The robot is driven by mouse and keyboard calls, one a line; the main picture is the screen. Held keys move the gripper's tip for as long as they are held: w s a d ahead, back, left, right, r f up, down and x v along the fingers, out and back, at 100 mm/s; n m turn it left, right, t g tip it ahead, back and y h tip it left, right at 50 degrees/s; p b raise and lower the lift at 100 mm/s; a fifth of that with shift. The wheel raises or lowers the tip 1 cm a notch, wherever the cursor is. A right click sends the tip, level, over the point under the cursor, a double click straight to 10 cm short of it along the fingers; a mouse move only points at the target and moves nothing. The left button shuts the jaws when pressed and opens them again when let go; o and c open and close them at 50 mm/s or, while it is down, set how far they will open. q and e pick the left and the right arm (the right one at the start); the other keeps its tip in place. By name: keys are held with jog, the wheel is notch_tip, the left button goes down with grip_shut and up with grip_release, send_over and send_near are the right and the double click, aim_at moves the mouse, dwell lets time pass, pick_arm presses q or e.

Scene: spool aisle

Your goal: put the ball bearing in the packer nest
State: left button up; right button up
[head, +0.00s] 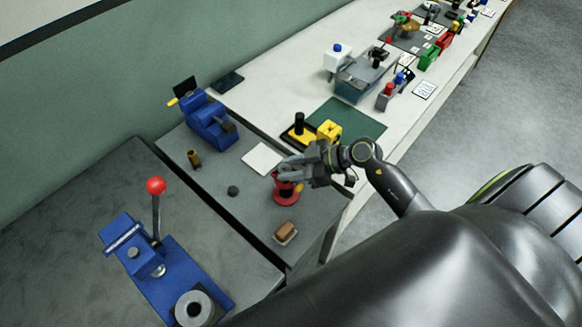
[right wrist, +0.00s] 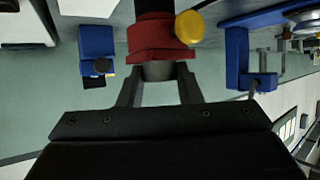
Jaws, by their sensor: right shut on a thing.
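My right gripper (head: 287,172) is at the red packer (head: 284,191) on the grey bench, near its front edge. In the right wrist view the fingers (right wrist: 158,75) are shut on a short grey round piece, which looks like the ball bearing (right wrist: 158,71). The piece is right against the red body of the packer (right wrist: 160,42), which carries a yellow knob. I cannot tell whether it is seated in the nest. In the head view the gripper hides the held piece and the packer's top. My left gripper is not in view.
A blue press (head: 158,262) with a red-knobbed lever stands on the left bench, a blue vice (head: 208,122) at the back. A brown block (head: 285,231), a dark puck (head: 233,191), a brass cylinder (head: 194,159) and a white sheet (head: 262,159) lie around the packer.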

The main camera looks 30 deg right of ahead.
jog(key=shift+s+d+f, duration=0.1)
jog(key=shift+s+f, duration=0.1)
jog(key=shift+f, duration=0.25)
jog(key=shift+s+f, duration=0.2)
jog(key=shift+f, duration=0.25)
jog(key=o, duration=0.9)
jog(key=shift+w+r, duration=0.1)
jog(key=shift+r, duration=0.3)
jog(key=shift+o, duration=0.4)
jog(key=shift+d+r, duration=0.15)
jog(key=shift+d, duration=0.15)
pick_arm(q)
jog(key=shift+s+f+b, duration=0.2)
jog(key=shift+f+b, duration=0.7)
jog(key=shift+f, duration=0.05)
pick_arm(e)
jog(key=r+v, duration=0.1)
jog(key=v, duration=1)
jog(key=shift+w+a+r, duration=0.1)
